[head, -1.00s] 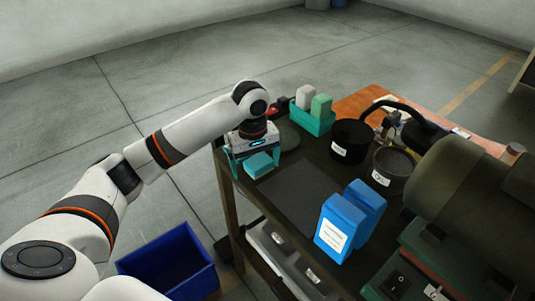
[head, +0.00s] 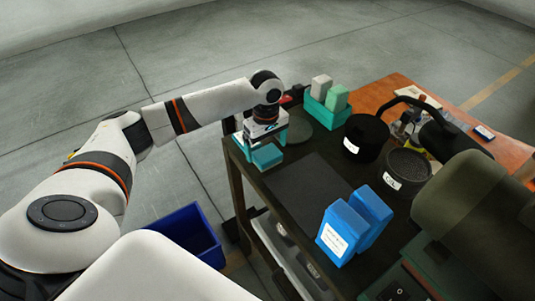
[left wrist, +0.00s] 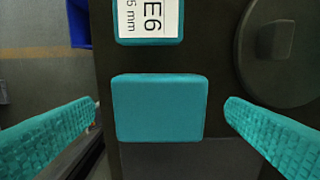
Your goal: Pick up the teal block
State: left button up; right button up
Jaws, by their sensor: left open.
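A teal block (head: 267,156) lies on the dark bench top near its far left corner. In the left wrist view the plain teal block (left wrist: 160,108) lies between the two teal finger pads, with a gap on each side. A second teal piece (left wrist: 129,38) with a white label reading "E6" shows at the top edge of that view, apart from it. My left gripper (head: 262,142) is open and points down over the block. It also shows in the left wrist view (left wrist: 162,122). My right gripper is not in view.
A teal tray (head: 318,121) holds a grey and a green block. A dark round plate (head: 299,135), two black pots (head: 363,136) and two blue boxes (head: 338,236) stand nearby. A dark mat (head: 309,187) is clear. A blue bin (head: 188,236) sits below, left.

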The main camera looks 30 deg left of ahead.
aim_at(267, 153)
pick_arm(q)
jog(key=shift+s+d+f, duration=0.15)
jog(key=shift+d+f, duration=0.05)
jog(key=shift+f, duration=1.3)
jog(key=shift+c, duration=0.4)
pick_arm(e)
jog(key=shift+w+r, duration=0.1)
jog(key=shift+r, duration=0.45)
pick_arm(q)
jog(key=c, duration=1.1)
notch_tip(267, 153, up, 10)
jog(key=shift+r+b, duration=0.1)
jog(key=shift+b, duration=0.75)
jog(key=o, duration=0.5)
jog(key=shift+c, duration=1.4)
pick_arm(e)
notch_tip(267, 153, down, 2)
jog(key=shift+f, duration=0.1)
